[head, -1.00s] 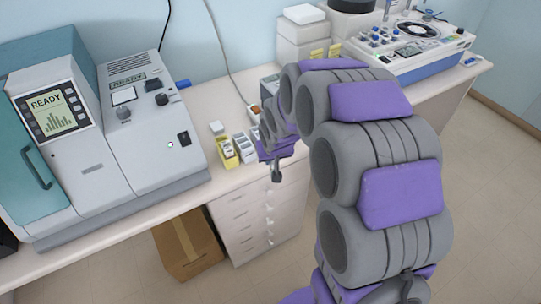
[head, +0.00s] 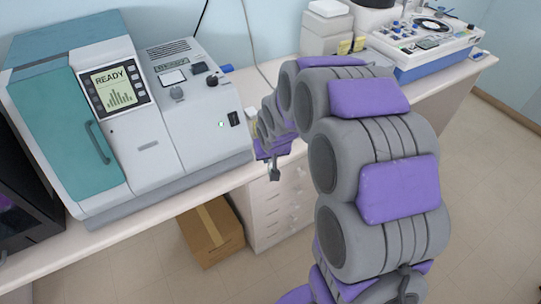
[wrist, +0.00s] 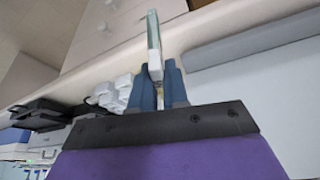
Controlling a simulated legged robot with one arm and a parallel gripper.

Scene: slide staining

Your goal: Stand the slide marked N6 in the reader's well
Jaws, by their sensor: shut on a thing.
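My gripper (head: 274,170) hangs in front of the bench edge, just right of the white and teal machine (head: 150,146), whose screen (head: 117,88) reads READY. In the wrist view my gripper (wrist: 161,72) has its blue fingers closed on a thin slide (wrist: 154,40) with a white end and a greenish edge. The slide sticks out beyond the fingertips. No marking on it can be read, so I cannot tell whether it is N6. The machine looks like the reader, but I cannot make out its well.
The bench (head: 150,205) runs along the wall, with drawers (head: 280,205) below and a cardboard box (head: 212,230) on the floor. White racks (wrist: 115,92) show in the wrist view. A blue and white device (head: 425,50) stands at the back right. A dark cabinet (head: 25,195) is at far left.

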